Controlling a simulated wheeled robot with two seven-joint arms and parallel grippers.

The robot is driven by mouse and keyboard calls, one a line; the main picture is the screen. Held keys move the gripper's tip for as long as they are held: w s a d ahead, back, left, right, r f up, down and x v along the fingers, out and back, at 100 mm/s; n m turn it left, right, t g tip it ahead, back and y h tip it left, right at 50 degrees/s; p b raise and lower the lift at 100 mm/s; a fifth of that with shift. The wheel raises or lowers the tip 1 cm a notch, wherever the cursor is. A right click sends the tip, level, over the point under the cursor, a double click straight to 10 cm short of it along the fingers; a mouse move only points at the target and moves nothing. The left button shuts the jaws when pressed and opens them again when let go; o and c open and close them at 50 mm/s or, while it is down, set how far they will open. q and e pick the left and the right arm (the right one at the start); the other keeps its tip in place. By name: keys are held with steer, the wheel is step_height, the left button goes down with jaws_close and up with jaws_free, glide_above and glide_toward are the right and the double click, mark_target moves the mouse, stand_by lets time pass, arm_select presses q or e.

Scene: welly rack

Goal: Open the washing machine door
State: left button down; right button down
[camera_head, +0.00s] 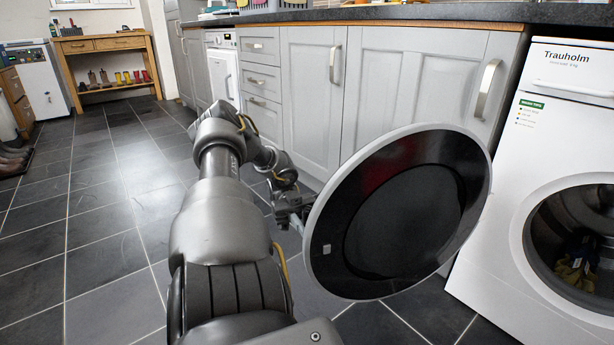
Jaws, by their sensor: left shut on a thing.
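The white washing machine (510,165) stands at the right, marked "Trauholm". Its round opening shows uncovered, with dark cloth items (577,258) inside the drum. The round door (330,215), with a pale rim and dark glass, stands swung out to the left of the machine, its inner side facing me. My left gripper (298,208) is at the door's left edge and shut on it; the fingertips are partly hidden behind the rim. The door's hinge is hard to make out. My right gripper is not in view.
Grey cupboards (312,95) with metal handles run behind the door under a dark worktop (400,13). A wooden bench (103,44) with several boots stands at the back left. The tiled floor (100,225) is clear on the left.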

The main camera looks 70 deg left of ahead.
arm_select(q)
steer(key=shift+w, duration=0.1)
steer(key=c, duration=1.8)
jaws_free()
steer(key=shift+w, duration=0.2)
steer(key=shift+s, duration=0.15)
